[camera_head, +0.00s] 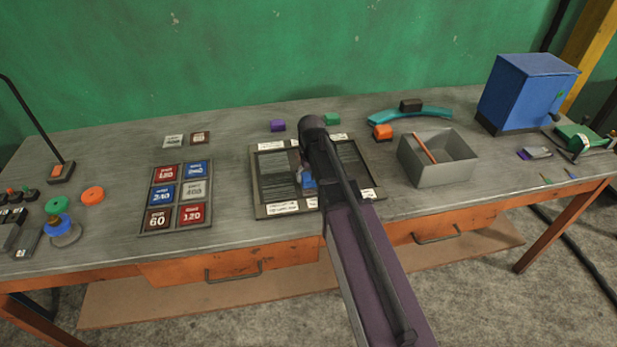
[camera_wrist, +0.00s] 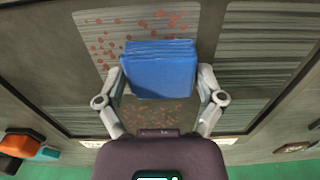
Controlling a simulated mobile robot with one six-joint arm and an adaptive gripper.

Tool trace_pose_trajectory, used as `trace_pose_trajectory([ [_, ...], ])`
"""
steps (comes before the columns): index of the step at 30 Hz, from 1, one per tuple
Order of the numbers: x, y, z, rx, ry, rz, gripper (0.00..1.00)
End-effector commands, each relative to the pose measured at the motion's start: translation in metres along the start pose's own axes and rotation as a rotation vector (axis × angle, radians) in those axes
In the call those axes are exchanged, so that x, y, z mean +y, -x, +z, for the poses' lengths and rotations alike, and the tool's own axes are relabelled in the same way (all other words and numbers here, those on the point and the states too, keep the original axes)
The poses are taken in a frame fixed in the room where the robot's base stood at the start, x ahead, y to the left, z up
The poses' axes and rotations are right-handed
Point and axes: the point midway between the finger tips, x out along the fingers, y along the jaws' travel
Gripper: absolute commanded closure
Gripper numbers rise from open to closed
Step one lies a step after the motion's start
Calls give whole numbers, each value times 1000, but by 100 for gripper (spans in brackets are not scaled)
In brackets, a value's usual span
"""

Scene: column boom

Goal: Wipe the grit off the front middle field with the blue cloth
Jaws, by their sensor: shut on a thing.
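My gripper (camera_wrist: 160,80) is shut on a folded blue cloth (camera_wrist: 158,68), held between its two fingers over the dark-framed board. In the head view the cloth (camera_head: 309,181) shows as a small blue patch beside my arm, over the middle of the board (camera_head: 257,182). In the wrist view, reddish-brown grit (camera_wrist: 108,45) lies on the field around the cloth, on the side away from the wall, with more grit (camera_wrist: 150,116) on the wall side. The cloth hides what is beneath it. I cannot tell whether it touches the surface. My arm hides much of the board.
A grey open box (camera_head: 440,172) with a reddish stick stands right of the board. A tray of labelled tiles (camera_head: 148,196) lies left. Purple (camera_head: 278,126) and green (camera_head: 331,119) blocks sit behind the board.

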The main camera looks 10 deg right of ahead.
Motion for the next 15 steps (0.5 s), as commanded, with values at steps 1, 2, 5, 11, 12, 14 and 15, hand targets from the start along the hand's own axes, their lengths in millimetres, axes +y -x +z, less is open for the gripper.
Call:
trace_pose_trajectory([
  [1,2,0,0,0,-1,0,60],
  [2,3,-1,0,0,-1,0,60],
  [5,7,-1,0,0,-1,0,60],
  [11,16,-2,0,0,-1,0,60],
  [12,17,-3,0,0,-1,0,60],
  [14,18,-3,0,0,0,1,60],
  [15,18,-3,0,0,0,1,60],
])
